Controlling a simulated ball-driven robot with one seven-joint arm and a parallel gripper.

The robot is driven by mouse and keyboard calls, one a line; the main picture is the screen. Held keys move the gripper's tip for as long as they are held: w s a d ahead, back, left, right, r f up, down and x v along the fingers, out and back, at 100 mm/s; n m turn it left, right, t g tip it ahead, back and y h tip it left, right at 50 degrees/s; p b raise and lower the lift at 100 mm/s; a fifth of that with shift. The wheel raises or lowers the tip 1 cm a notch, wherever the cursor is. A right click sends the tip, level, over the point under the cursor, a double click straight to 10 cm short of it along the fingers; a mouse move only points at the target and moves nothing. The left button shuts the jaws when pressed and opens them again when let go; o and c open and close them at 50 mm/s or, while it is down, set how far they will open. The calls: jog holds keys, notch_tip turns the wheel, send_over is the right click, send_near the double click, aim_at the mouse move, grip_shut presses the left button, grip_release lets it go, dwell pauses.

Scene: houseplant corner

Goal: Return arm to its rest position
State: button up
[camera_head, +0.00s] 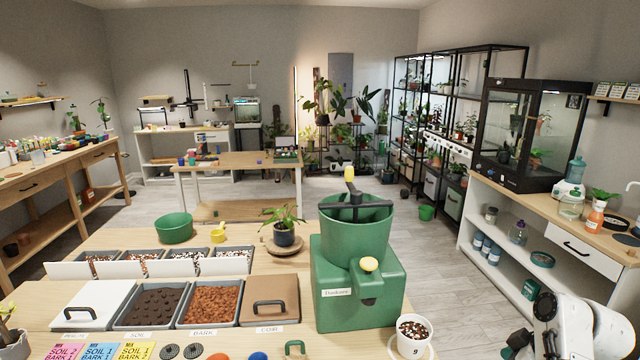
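My white arm (578,328) is folded at the bottom right corner, beside the work table's right end and below the right-hand counter. A dark part at its left end (517,343) may be my gripper. It is small and cut by the lower edge, and no pair of fingertips can be made out. Nothing is visibly held there. The arm is apart from the white cup of potting mix (413,334) on the table's right corner.
A green mixer (357,285) stands on the near table, with soil and bark bins (209,303) to its left and a potted plant (284,232) behind it. The right-hand counter (545,215) carries a glass cabinet (525,135) and bottles. Floor (440,270) between them is clear.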

jog(key=shift+m+h, duration=0.6)
jog(key=shift+m, duration=0.3)
jog(key=s+a+f, duration=0.2)
jog(key=s+f, duration=0.1)
jog(key=s+a+f, duration=0.1)
jog(key=s, duration=0.1)
jog(key=shift+s+a+f, duration=0.15)
jog(key=shift+a+f, duration=0.1)
jog(key=shift+m+h, duration=0.5)
jog(key=shift+m, duration=0.4)
jog(key=s+a+f, duration=0.1)
jog(key=s, duration=0.1)
jog(key=s+a, duration=0.1)
jog(key=s, duration=0.1)
jog(key=s+a+f, duration=0.1)
jog(key=s+a, duration=0.1)
jog(key=shift+s+f, duration=0.3)
jog(key=s+a+r+m+h, duration=0.1)
jog(key=s+a+m, duration=0.15)
jog(key=s, duration=0.35)
jog(key=s+a+m, duration=0.1)
jog(key=s+a, duration=0.3)
jog(key=s, duration=0.3)
jog(key=s+d+f+g, duration=0.1)
jog(key=s+f+g, duration=0.2)
jog(key=s+f, duration=0.3)
jog(key=s, duration=0.4)
jog(key=shift+d+g, duration=0.2)
jog(key=shift+g, duration=0.2)
